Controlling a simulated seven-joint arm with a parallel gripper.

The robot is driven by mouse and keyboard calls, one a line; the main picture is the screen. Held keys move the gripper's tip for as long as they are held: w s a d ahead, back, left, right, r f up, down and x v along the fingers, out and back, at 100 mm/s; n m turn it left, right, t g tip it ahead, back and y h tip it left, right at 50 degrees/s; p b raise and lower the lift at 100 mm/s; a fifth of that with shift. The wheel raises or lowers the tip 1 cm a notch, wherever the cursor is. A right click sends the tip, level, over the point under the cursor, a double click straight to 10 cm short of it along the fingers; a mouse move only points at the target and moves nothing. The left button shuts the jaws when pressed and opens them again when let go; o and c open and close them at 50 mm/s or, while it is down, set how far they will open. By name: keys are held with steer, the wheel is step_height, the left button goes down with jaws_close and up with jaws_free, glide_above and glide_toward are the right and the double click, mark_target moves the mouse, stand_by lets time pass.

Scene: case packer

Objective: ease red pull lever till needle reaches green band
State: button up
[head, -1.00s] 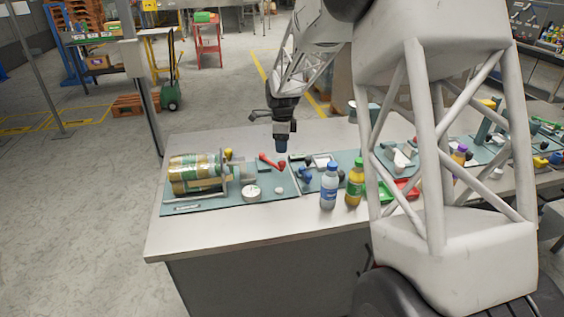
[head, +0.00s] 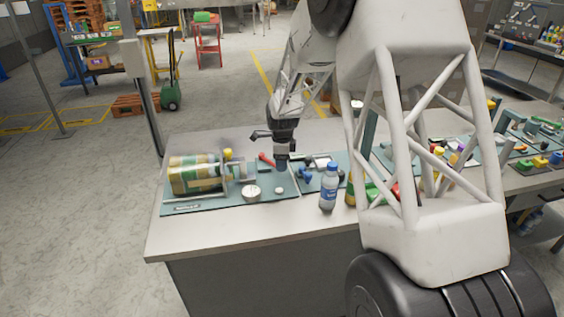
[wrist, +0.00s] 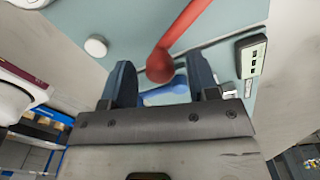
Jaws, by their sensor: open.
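The red pull lever (head: 265,158) lies on the teal mat of the leftmost station; in the head view my gripper (head: 282,168) hides its knob end. In the wrist view its round red knob (wrist: 160,67) shows between the open fingertips of my gripper (wrist: 163,80), with clear gaps at the sides. I cannot tell whether the knob is at fingertip depth. A round white gauge (head: 251,193) sits on the mat in front of the lever. Its needle and green band are too small to read. Part of a white round body (wrist: 12,100) shows at the wrist view's left edge.
A small white knob (head: 279,190) is near the gauge. A blue-capped bottle (head: 329,187) stands front right. The table's front left (head: 190,240) is clear.

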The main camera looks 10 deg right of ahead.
steer(key=shift+f, duration=0.1)
steer(key=shift+c, duration=0.2)
jaws_close()
steer(key=shift+w+d, duration=0.1)
steer(key=shift+w+d+n, duration=0.15)
steer(key=shift+d+n, duration=0.05)
steer(key=shift+n, duration=0.2)
steer(key=shift+o, duration=0.2)
jaws_free()
steer(key=shift+r, duration=0.2)
